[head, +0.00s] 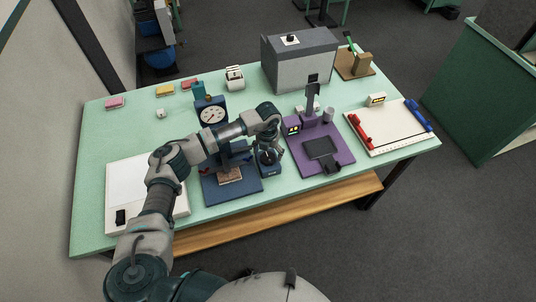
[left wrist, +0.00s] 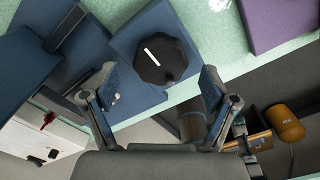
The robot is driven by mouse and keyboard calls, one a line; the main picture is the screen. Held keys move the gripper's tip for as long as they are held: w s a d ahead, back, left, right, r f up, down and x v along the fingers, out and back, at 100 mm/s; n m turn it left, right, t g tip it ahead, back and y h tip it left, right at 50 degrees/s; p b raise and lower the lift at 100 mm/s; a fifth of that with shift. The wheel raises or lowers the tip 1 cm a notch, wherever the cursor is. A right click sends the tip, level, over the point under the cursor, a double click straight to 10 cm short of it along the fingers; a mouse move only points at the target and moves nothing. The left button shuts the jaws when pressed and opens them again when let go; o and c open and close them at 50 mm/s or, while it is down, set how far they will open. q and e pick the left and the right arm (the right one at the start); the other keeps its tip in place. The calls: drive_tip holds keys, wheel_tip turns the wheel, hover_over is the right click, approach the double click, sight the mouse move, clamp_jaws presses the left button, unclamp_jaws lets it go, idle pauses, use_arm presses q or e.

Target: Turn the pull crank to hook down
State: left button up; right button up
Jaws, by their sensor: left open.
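My left gripper (head: 269,153) points down over a small dark blue box (head: 270,170) at the front edge of the table. In the left wrist view the left gripper (left wrist: 157,88) has its two fingers spread wide, with nothing between them. Just beyond the fingertips is a black lobed knob (left wrist: 162,60) with a white bar mark, on top of the blue box; it may be the pull crank. The gripper looks apart from it. A blue stand (head: 247,185) with a round white dial (head: 213,115) is left of the box; my arm hides part of it. No hook can be made out.
A purple stand (head: 343,157) is close on the right. A white board (head: 374,139) with red and blue clamps lies farther right, a white panel (head: 125,180) at the left. A grey box (head: 299,65) stands at the back.

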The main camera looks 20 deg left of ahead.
sight(268, 156)
use_arm(q)
wheel_tip(268, 156, up, 10)
idle(0.3)
idle(0.3)
